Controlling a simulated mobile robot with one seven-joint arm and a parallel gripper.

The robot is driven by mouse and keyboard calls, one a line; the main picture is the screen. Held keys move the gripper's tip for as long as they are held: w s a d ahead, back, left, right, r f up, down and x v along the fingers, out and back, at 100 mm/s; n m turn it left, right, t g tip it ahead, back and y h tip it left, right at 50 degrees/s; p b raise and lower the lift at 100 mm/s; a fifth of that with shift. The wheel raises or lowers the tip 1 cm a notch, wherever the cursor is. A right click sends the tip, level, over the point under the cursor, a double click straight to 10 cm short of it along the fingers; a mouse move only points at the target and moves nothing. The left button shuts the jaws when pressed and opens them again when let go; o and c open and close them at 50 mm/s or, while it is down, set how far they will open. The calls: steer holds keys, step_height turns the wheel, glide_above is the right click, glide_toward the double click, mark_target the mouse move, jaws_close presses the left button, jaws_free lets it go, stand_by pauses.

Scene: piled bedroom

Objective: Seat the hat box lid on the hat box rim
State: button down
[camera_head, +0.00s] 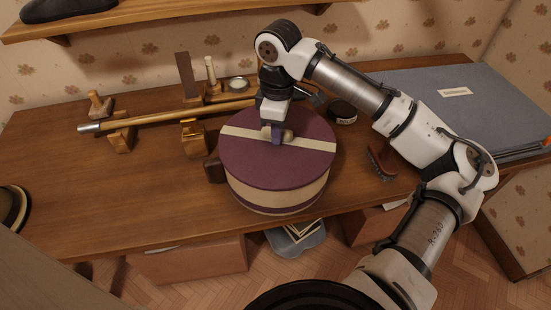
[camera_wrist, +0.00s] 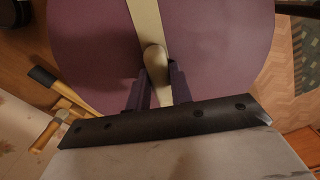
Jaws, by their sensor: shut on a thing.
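The hat box lid (camera_head: 262,166) is round and purple with a cream band across its top. It lies over the hat box (camera_head: 277,190), which has a cream side wall. The lid looks about level; whether its edge is fully down all around the rim cannot be told. My gripper (camera_head: 277,137) points down at the lid's middle and is shut on the lid's pale knob. In the wrist view the knob (camera_wrist: 155,66) sits between my two fingers, with the purple lid (camera_wrist: 215,50) filling the upper middle.
A cane (camera_head: 170,116) lies on wooden rests to the left. A dark jar (camera_head: 342,112) and a brush (camera_head: 381,161) lie right. A large blue-grey case (camera_head: 440,90) fills the right end.

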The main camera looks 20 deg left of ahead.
steer(key=c, duration=1.4)
jaws_free()
steer(key=shift+r, duration=0.2)
steer(key=shift+r+p, duration=1.6)
steer(key=shift+p, duration=0.25)
steer(key=shift+o, duration=0.3)
steer(key=o, duration=0.5)
steer(key=c, duration=0.6)
steer(key=shift+o, duration=0.2)
